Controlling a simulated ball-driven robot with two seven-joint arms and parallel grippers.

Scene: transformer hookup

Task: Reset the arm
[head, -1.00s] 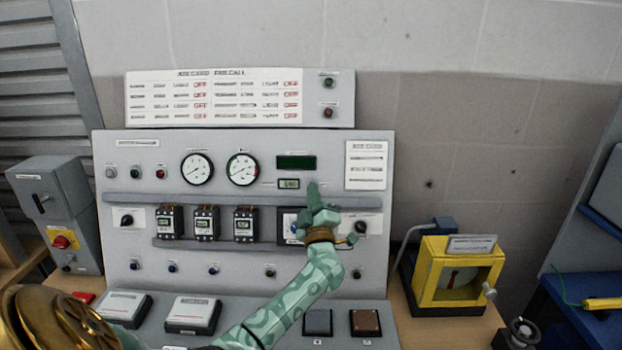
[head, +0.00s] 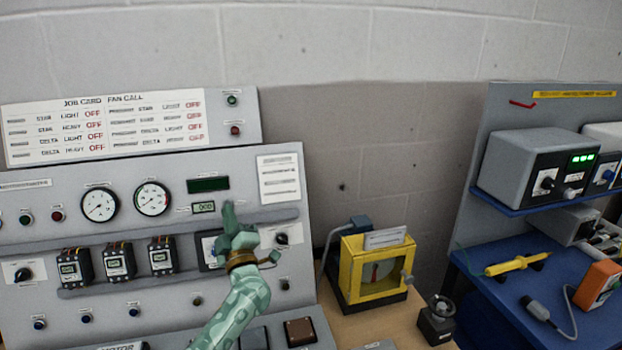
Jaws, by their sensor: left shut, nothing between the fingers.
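My left arm, green-patterned, reaches up from the bottom of the head view. Its gripper (head: 231,222) is shut and empty, in front of the grey control panel (head: 130,270). My right gripper is not in view.
A yellow-framed box (head: 352,272) stands on the wooden bench right of the panel, with a small dark knobbed device (head: 437,320) beside it. Further right, a blue bench (head: 500,310) holds a yellow probe (head: 517,265) and an orange meter (head: 598,285). Grey instruments (head: 530,170) sit on a shelf above.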

